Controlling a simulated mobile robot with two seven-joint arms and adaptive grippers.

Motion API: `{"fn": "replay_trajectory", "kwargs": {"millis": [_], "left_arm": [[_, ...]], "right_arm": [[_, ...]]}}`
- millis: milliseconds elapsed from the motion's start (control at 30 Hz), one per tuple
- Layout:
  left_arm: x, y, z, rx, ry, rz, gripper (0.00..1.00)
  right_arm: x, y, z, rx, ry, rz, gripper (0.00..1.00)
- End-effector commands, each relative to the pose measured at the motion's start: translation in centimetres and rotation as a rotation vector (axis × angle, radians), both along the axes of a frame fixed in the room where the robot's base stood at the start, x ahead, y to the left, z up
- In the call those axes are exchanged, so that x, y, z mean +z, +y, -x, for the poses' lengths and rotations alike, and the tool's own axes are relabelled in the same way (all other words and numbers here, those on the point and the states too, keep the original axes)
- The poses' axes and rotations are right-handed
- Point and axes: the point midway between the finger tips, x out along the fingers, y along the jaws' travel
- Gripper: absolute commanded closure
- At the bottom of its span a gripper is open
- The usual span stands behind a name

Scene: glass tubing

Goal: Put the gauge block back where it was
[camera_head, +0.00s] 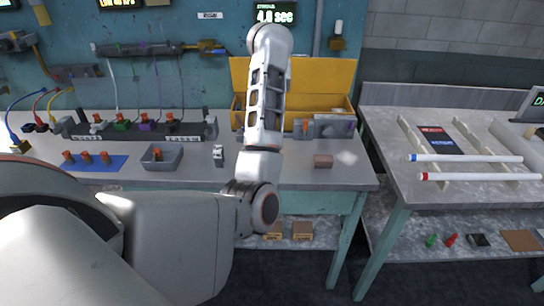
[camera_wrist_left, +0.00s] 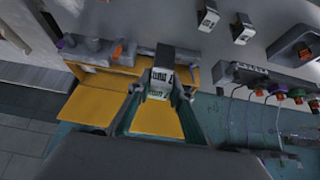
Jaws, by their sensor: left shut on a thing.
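A small block with a dark top and a white, black-marked face, the gauge block (camera_wrist_left: 160,82), sits between the fingers of my left gripper (camera_wrist_left: 160,95) in the left wrist view. My left gripper is shut on it. Two similar blocks stand on the grey bench: one block (camera_wrist_left: 208,17) and another block (camera_wrist_left: 243,29). In the head view one such block (camera_head: 218,153) shows just left of my arm. My left forearm rises in front of the yellow box there, and the left gripper and held block are hidden. My right gripper is not in view.
An open yellow box (camera_head: 318,75) stands at the bench's back. A dark rack (camera_head: 180,132), a grey tray (camera_head: 165,163) and a blue mat (camera_head: 90,163) are at left. Tubes (camera_head: 468,158) rest on the right bench.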

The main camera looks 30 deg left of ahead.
Motion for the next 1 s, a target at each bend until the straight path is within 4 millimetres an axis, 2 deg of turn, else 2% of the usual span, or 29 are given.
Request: {"fn": "replay_trajectory", "kwargs": {"millis": [100, 400, 500, 767, 1000], "left_arm": [[-3.2, 0.2, 0.2, 0.001, 0.009, -0.005, 1.00], [-10.4, 0.2, 0.2, -0.001, 0.008, -0.003, 1.00], [-12.2, 0.2, 0.2, 0.000, 0.006, -0.002, 1.00], [-14.4, 0.1, 0.1, -0.001, 0.003, -0.001, 1.00], [-17.7, 0.1, 0.1, 0.000, 0.004, 0.000, 1.00]], "right_arm": [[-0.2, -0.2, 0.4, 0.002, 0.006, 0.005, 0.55], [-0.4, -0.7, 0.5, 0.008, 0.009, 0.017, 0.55], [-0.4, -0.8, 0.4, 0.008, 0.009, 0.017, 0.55], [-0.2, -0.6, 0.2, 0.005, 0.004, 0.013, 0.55], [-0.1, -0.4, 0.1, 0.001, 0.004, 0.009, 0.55]]}}
